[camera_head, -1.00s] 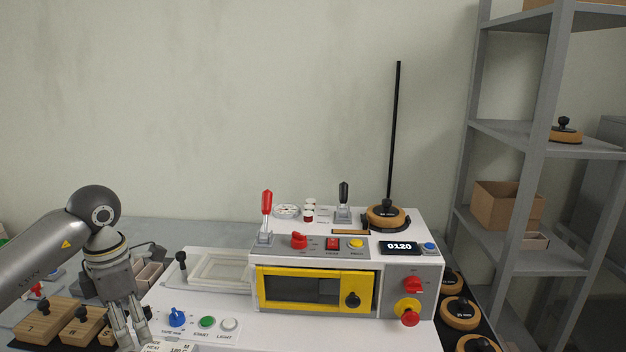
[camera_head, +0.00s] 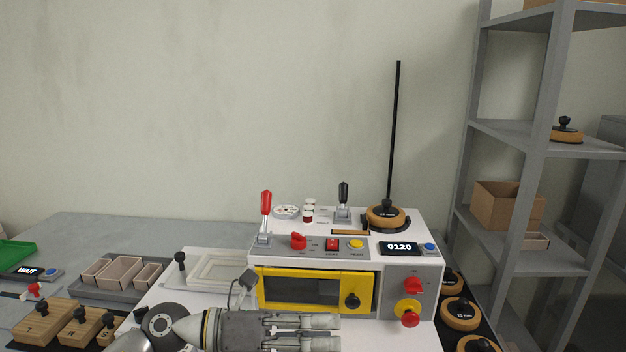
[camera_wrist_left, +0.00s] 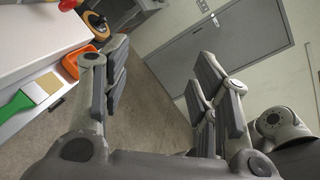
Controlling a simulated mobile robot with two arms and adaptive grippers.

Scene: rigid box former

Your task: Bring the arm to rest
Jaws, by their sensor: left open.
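My left gripper (camera_head: 338,334) lies horizontally across the bottom of the head view, in front of the white box-former machine (camera_head: 405,270), with its fingers pointing right. In the left wrist view its fingers (camera_wrist_left: 160,85) are spread apart with nothing between them, so it is open and empty. Floor and a grey door (camera_wrist_left: 220,55) show beyond the fingers. My right gripper is not in view.
The machine has a yellow-framed window (camera_head: 315,289), a red lever (camera_head: 266,205) and a display reading 0120 (camera_head: 399,247). Wooden knobbed blocks (camera_head: 47,322) and a tray of small boxes (camera_head: 122,273) stand left. A grey shelf (camera_head: 540,140) stands right. A green brush (camera_wrist_left: 20,106) lies near the edge.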

